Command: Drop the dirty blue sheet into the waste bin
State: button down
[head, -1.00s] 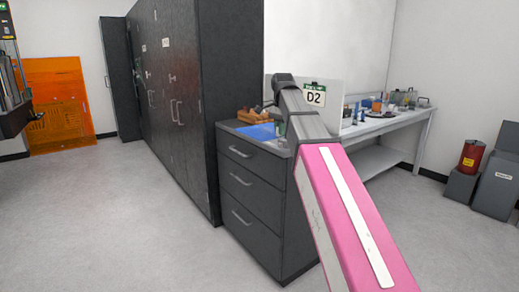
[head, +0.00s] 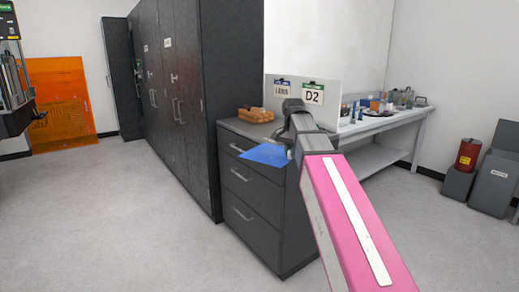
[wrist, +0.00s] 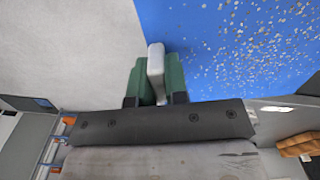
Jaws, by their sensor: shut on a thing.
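The blue sheet (head: 265,154) shows in front of the drawer cabinet's top edge. In the wrist view the sheet (wrist: 235,45) is covered with pale and brown specks. My gripper (wrist: 157,72) is shut on the sheet's edge, with the sheet spreading to the right of the fingers. In the head view my fingers are mostly hidden by my pink arm and wrist. A tall dark grey bin (head: 494,183) with a white label stands on the floor at the far right. Its label is too small to read, so I cannot tell whether it is the waste bin.
A red can (head: 468,154) stands on a low grey box (head: 458,186) beside the bin. The drawer cabinet (head: 250,205) holds a wooden rack (head: 256,115). A cluttered bench (head: 385,125) runs behind my arm. Tall dark cabinets (head: 185,110) stand left. Floor is clear at left.

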jog(key=s+d+f+n, duration=0.2)
jog(key=d+f+n, duration=0.1)
jog(key=f, duration=0.3)
jog(key=s+d+f+n, duration=0.3)
jog(key=f, duration=0.4)
jog(key=shift+d+f+n, duration=0.2)
jog(key=shift+d+n, duration=0.05)
jog(key=shift+n, duration=0.15)
jog(key=shift+d, duration=0.1)
